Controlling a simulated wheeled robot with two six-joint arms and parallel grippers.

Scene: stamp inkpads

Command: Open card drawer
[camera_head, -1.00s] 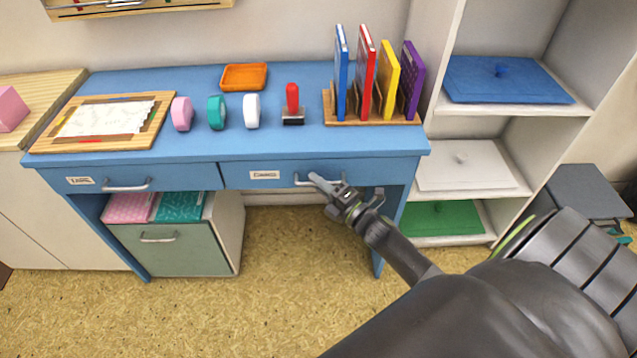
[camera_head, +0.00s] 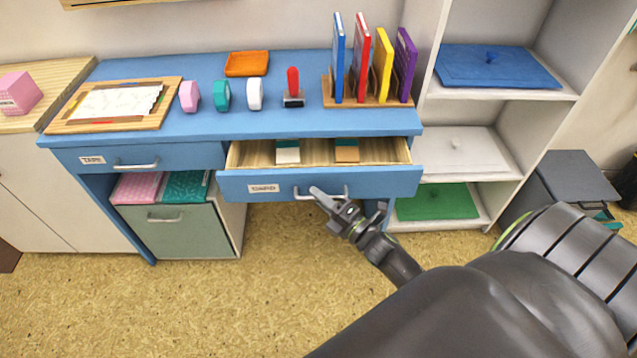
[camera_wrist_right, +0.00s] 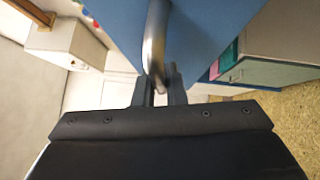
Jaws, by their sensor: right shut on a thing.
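The card drawer (camera_head: 382,184) is the right drawer of the blue desk (camera_head: 190,128). It stands partly pulled out, and its wooden inside shows a few small card stacks (camera_head: 288,151). A white label is on the left of its front. My right gripper (camera_head: 325,196) is shut on the silver drawer handle (camera_head: 304,195). In the right wrist view the handle (camera_wrist_right: 154,40) runs between the fingers (camera_wrist_right: 160,88). My left gripper is not in view.
The tape drawer (camera_head: 193,156) at the left is shut. On the desk are a wooden board (camera_head: 60,127), several coloured rolls, a red-handled stamp (camera_head: 293,88) and a book rack (camera_head: 368,104). A white shelf (camera_head: 470,111) stands at the right. Floor in front is clear.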

